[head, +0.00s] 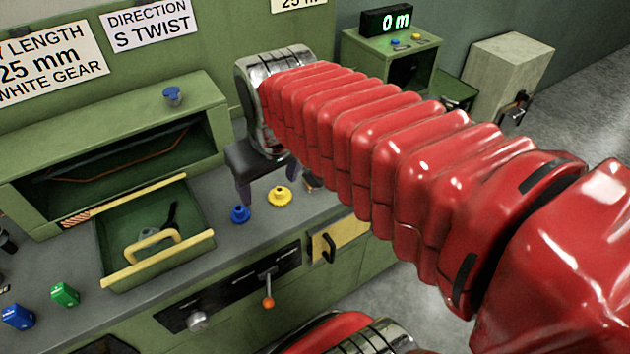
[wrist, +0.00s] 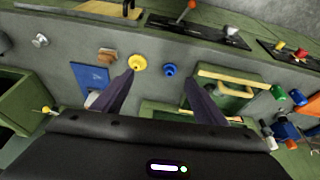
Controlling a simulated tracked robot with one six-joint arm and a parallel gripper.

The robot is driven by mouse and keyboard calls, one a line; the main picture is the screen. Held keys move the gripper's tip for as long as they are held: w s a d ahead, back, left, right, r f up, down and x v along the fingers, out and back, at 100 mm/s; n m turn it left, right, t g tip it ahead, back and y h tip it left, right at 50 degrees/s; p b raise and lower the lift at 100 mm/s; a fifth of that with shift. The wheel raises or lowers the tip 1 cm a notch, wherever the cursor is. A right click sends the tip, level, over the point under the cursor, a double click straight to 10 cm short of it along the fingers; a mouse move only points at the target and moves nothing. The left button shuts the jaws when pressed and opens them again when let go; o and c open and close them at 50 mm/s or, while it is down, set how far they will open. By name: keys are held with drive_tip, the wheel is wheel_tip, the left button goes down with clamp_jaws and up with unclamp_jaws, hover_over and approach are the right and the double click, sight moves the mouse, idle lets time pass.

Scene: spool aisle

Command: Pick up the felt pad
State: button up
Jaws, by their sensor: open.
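My gripper (head: 268,184) hangs above the bench, pointing down, with its two dark purple fingers apart and nothing seen between them. It also shows in the wrist view (wrist: 160,78). I cannot tell for sure which thing is the felt pad. A small brown block (wrist: 107,54) lies on the bench left of the fingers in the wrist view, near a flat blue square (wrist: 90,78). In the head view the gripper and arm mostly hide that spot. A yellow gear (head: 278,196) and a blue gear (head: 240,214) stand on the bench beside the fingers.
An open green drawer (head: 196,242) with a yellow handle holds a small dark item. A green block (head: 64,294) and a blue block (head: 17,316) stand at the left. An orange-knobbed lever (head: 267,300) sticks out of the bench front.

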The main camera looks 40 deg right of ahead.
drive_tip(key=w+d+f+g, duration=0.2)
drive_tip(key=w+d, duration=0.3)
drive_tip(key=d, duration=0.4)
drive_tip(key=w+d+f+g, duration=0.2)
drive_tip(key=w+d, duration=0.4)
drive_tip(key=d, duration=0.3)
drive_tip(key=shift+w+d+f+y, duration=0.25)
drive_tip(key=shift+d+f+y, duration=0.1)
drive_tip(key=shift+f, duration=0.55)
drive_tip(key=shift+f, duration=4.3)
drive_tip(key=shift+w+a+f, duration=0.1)
drive_tip(key=shift+a+f, duration=0.05)
drive_tip(key=shift+f, duration=2.5)
